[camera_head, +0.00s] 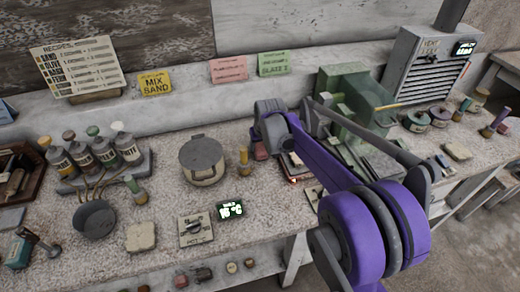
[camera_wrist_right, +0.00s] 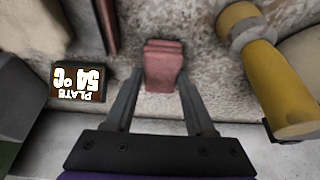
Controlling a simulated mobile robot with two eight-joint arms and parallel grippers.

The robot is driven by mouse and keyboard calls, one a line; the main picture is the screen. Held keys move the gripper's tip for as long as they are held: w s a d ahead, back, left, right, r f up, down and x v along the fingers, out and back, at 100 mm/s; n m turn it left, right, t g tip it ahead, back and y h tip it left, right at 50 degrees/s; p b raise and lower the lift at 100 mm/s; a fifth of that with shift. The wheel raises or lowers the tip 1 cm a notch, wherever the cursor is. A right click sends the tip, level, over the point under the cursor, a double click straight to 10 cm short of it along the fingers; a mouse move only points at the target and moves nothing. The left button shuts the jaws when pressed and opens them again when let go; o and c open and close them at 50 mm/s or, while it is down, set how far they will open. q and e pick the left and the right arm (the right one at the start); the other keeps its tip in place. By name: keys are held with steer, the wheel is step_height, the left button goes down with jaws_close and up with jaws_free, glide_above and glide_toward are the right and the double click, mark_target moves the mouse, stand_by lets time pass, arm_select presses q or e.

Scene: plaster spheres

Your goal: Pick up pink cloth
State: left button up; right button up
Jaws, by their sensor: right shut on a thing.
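The pink cloth (camera_wrist_right: 163,66) is a small folded pad on the speckled worktop, seen in the right wrist view between my right fingers. My right gripper (camera_wrist_right: 160,78) is shut on it, with one finger along each side. In the head view a bit of the pink cloth (camera_head: 261,151) shows below the end of my purple right arm, which hides much of that spot. I cannot tell whether the cloth is clear of the worktop. My left gripper is not in view.
A yellow-handled tool (camera_wrist_right: 275,75) stands close beside the cloth. A lit plate display (camera_wrist_right: 78,82) is on the other side. A lidded round pot (camera_head: 203,160) stands left of the cloth, and a green machine (camera_head: 350,95) stands behind my arm.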

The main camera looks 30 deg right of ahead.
mark_target(260, 148)
step_height(260, 148, up, 10)
steer(key=p, duration=0.1)
stand_by(0.4)
